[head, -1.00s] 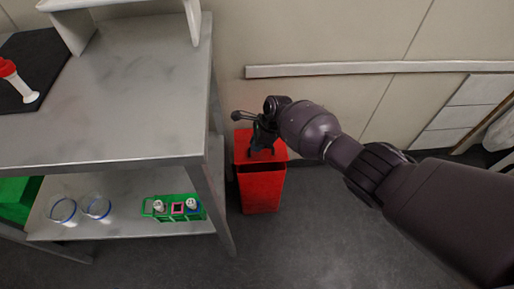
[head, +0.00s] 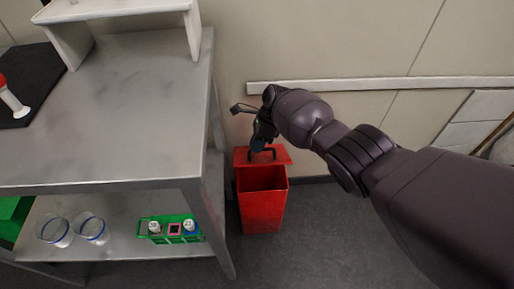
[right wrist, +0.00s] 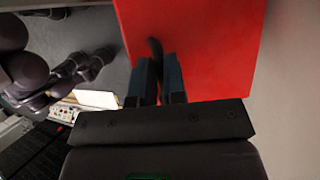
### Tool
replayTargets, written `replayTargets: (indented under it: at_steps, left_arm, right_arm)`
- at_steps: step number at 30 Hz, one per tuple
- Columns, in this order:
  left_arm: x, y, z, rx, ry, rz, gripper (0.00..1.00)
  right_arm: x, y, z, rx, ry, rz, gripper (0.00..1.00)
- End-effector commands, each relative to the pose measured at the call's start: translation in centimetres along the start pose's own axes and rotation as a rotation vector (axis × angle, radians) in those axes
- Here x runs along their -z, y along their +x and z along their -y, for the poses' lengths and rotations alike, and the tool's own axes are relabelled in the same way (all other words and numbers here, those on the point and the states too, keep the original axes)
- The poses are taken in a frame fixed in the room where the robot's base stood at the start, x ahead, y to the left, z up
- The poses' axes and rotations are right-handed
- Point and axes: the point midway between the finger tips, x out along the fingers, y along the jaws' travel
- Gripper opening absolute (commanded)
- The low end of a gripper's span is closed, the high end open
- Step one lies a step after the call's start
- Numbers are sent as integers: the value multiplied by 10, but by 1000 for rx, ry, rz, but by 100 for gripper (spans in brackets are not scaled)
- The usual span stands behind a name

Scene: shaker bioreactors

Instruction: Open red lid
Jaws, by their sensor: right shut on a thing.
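The red bin (head: 262,208) stands on the floor right of the metal bench, with its dark inside showing at the top. Its red lid (head: 279,157) is tilted up at the back edge, and a dark handle (head: 272,154) stands on it. My right gripper (head: 260,143) is at the lid, shut on the handle. In the right wrist view the red lid (right wrist: 205,40) fills the upper middle. There the two fingers of my right gripper (right wrist: 160,82) close around the dark handle (right wrist: 154,52). My left gripper is not in view.
The metal bench (head: 120,110) stands close on the bin's left. Its lower shelf holds a green rack (head: 170,229) and two glass dishes (head: 73,229). A wall with a pale rail (head: 400,84) is behind the bin. The floor right of the bin is clear.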

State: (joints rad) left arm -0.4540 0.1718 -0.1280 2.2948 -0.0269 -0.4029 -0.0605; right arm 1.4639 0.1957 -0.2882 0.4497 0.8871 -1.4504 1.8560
Motion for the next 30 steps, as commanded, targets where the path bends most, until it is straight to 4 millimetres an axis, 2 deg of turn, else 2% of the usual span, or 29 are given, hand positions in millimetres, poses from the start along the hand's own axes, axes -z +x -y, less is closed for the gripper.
replayTargets:
  at_steps: [21, 22, 26, 30]
  left_arm:
    - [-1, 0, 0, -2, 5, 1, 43]
    - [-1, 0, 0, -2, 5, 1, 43]
    - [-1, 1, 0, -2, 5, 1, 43]
    - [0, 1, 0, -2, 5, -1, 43]
  right_arm:
    - [-1, -2, 5, 5, -1, 1, 0]
    - [-1, -2, 5, 5, -1, 1, 16]
    - [-1, -2, 5, 4, 0, 0, 36]
    - [-1, -3, 5, 4, -1, 0, 38]
